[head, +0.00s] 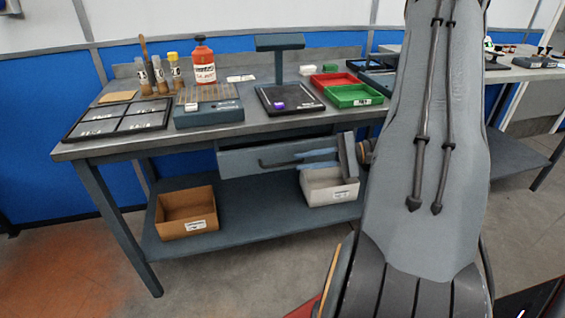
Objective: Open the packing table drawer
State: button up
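The packing table (120,148) stands ahead, with a grey drawer front (240,160) under its top. A dark bar handle (275,164) runs across the drawer front. My gripper (304,159) is at the right part of the handle, its bluish fingers pointing left along the drawer front. The fingers overlap the handle in this view; whether they grip it is too small to tell. The drawer front sits just below the table edge; I cannot tell how far out it stands. My arm hides the right side of the table.
On the tabletop are a black sectioned tray (118,119), a red bottle (203,62), a scale-like stand (290,98), and red (334,80) and green (352,96) trays. A brown box (187,210) and a white box (328,188) sit on the lower shelf. Floor at front left is clear.

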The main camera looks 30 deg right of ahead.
aim_at(288, 164)
jog(key=x, duration=0.7)
jog(key=shift+a+f, duration=0.1)
jog(key=shift+a, duration=0.05)
grip_shut()
